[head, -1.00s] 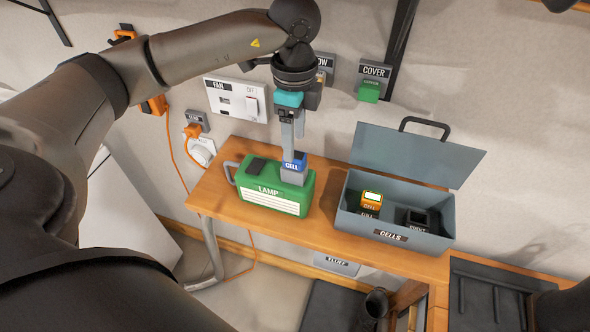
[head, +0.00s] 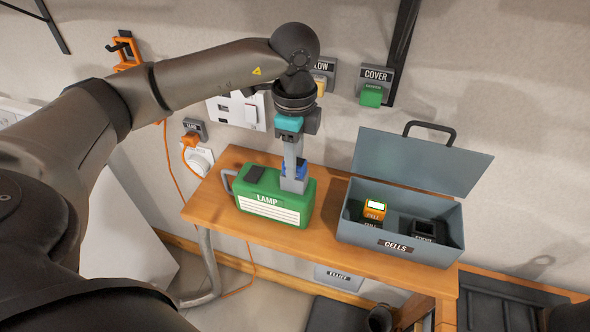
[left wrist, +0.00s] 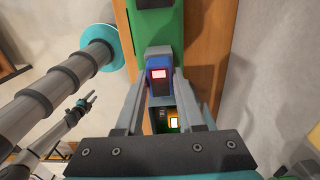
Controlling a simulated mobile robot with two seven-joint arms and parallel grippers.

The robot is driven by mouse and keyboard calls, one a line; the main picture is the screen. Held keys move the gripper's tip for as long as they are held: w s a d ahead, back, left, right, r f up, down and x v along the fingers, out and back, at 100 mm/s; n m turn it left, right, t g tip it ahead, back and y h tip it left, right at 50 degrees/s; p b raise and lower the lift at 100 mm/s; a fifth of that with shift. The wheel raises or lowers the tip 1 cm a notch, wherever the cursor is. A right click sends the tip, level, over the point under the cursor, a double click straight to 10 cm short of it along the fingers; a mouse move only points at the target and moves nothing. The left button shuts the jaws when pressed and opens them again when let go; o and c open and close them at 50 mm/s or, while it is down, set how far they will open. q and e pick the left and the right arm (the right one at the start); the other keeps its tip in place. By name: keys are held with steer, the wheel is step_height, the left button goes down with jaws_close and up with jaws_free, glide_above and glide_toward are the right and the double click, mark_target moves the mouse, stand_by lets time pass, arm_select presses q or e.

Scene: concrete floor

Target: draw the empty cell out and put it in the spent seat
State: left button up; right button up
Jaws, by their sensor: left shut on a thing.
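The green lamp (head: 262,212) stands on the wooden bench. The blue cell (head: 302,171) sits at the lamp's right end, its lower part hidden by a grey block and my fingers. My left gripper (head: 293,185) is shut on this cell from above. In the left wrist view the cell (left wrist: 159,88) shows a pinkish-red window between the fingers. The grey-blue cells box (head: 347,222) stands open to the right. It holds an orange full cell (head: 374,212) with a lit window at left and a dark spent seat (head: 424,230) at right. My right gripper (left wrist: 85,104) shows small, its fingers apart.
The raised lid (head: 415,160) stands behind the box. The green cover button (head: 371,96) is on the wall behind. A white fan panel (head: 235,108) is partly behind my arm. A narrow strip of bare bench (head: 325,228) separates lamp and box.

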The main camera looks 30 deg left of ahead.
arm_select(q)
jaws_close()
steer(key=shift+r+p, duration=0.6)
steer(key=shift+r, duration=0.15)
stand_by(0.5)
steer(key=shift+r+p, duration=1.8)
steer(key=shift+r, duration=0.5)
steer(key=shift+f, duration=0.1)
